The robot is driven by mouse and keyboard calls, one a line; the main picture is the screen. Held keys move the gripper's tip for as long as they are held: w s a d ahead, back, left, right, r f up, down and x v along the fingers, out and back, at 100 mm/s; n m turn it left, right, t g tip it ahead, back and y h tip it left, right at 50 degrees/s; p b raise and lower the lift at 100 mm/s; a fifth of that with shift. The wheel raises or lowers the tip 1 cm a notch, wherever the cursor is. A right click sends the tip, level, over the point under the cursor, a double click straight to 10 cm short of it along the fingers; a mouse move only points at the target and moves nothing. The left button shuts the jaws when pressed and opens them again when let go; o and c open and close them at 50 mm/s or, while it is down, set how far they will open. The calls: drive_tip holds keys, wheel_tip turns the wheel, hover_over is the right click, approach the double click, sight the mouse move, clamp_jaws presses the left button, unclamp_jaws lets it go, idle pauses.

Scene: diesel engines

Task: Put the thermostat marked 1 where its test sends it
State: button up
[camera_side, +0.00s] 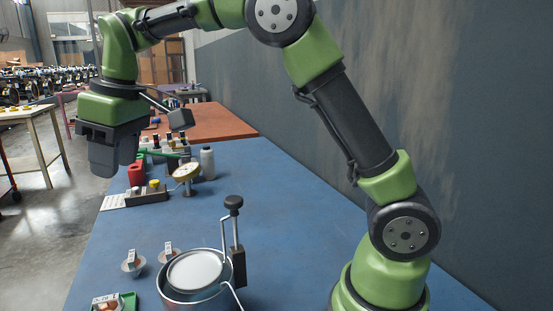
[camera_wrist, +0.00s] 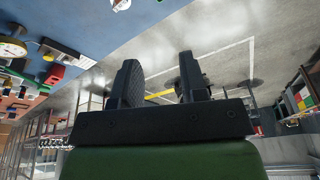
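Two small copper-coloured parts with white tags, which look like thermostats, sit in small dishes on the blue table: one on the left (camera_side: 132,262) and one to its right (camera_side: 168,254). A third tagged part (camera_side: 106,303) lies in a green tray (camera_side: 130,301) at the bottom edge, partly cut off. The tag marks are too small to read, so I cannot tell which is 1. A metal pot (camera_side: 196,293) with a pale round top stands right of them. My gripper (camera_side: 112,160) is high above the table's left edge, away from the parts. Its fingers are apart and empty in the wrist view (camera_wrist: 160,80).
A black-knobbed upright (camera_side: 234,228) rises at the pot's right side. Behind are a round gauge (camera_side: 186,173), a dark block (camera_side: 150,195), a red container (camera_side: 137,173) and a pale bottle (camera_side: 207,163). The table's middle right is clear.

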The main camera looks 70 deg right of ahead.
drive_tip(key=s+d+r+m+t, duration=0.1)
drive_tip(key=s+d+r+m, duration=0.15)
drive_tip(key=s, duration=0.45)
drive_tip(key=s+d+r+m+t, duration=0.1)
drive_tip(key=s+r+m+t, duration=0.15)
drive_tip(key=s, duration=0.45)
drive_tip(key=s+f+m+t, duration=0.1)
drive_tip(key=s+f+m, duration=0.2)
drive_tip(key=s, duration=0.6)
drive_tip(key=shift+s+d+f+y, duration=0.3)
drive_tip(key=shift+s+d, duration=0.05)
